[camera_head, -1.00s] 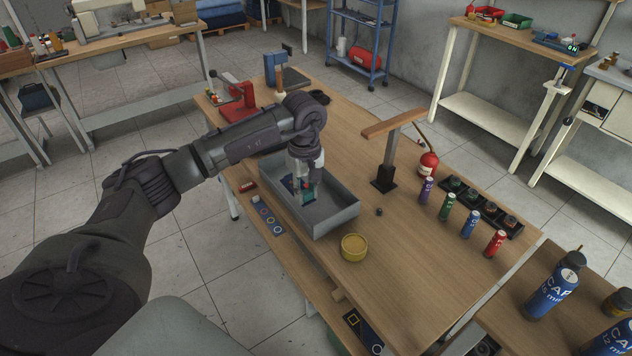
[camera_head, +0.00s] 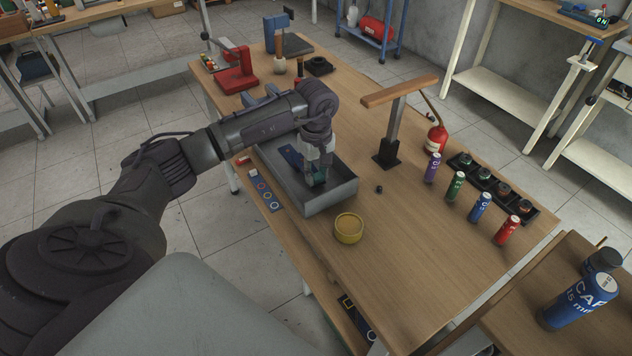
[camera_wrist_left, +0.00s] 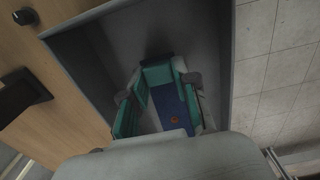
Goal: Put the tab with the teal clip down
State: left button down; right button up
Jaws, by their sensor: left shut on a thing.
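My left gripper (camera_head: 315,176) points down inside the grey tray (camera_head: 331,199) on the wooden table, near the tray's right wall. It is shut on the tab with the teal clip (camera_head: 318,180), of which only a small teal part shows below the fingers. In the left wrist view, teal pieces (camera_wrist_left: 157,75) show at and between the gripper's fingers (camera_wrist_left: 158,88). A blue strip with an orange dot (camera_wrist_left: 172,106) shows between them. I cannot tell whether the tab touches the tray floor. A blue piece (camera_head: 290,157) shows in the tray left of the gripper. My right gripper is out of view.
A yellow round tin (camera_head: 349,229) stands just in front of the tray. A post with a wooden crossbar (camera_head: 389,150) stands to its right. Several coloured bottles (camera_head: 455,187) stand farther right. A blue strip with rings (camera_head: 265,193) lies left of the tray. The table's front right is clear.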

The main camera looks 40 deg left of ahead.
aim_at(316, 173)
pick_arm(q)
jog(key=shift+s+d+f, duration=0.1)
jog(key=shift+s+f, duration=0.15)
jog(key=shift+f, duration=0.45)
jog(key=c, duration=1.3)
grip_release()
jog(key=shift+f, duration=0.1)
jog(key=o, duration=0.4)
jog(key=shift+w, duration=0.1)
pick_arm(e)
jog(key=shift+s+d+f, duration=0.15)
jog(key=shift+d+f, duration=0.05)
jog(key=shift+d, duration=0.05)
pick_arm(q)
jog(key=shift+w+r, duration=0.1)
jog(key=shift+r, duration=0.1)
jog(key=shift+r, duration=0.25)
notch_tip(316, 173, up, 11)
jog(key=b, duration=0.1)
jog(key=shift+r+b, duration=0.2)
jog(key=shift+b, duration=0.15)
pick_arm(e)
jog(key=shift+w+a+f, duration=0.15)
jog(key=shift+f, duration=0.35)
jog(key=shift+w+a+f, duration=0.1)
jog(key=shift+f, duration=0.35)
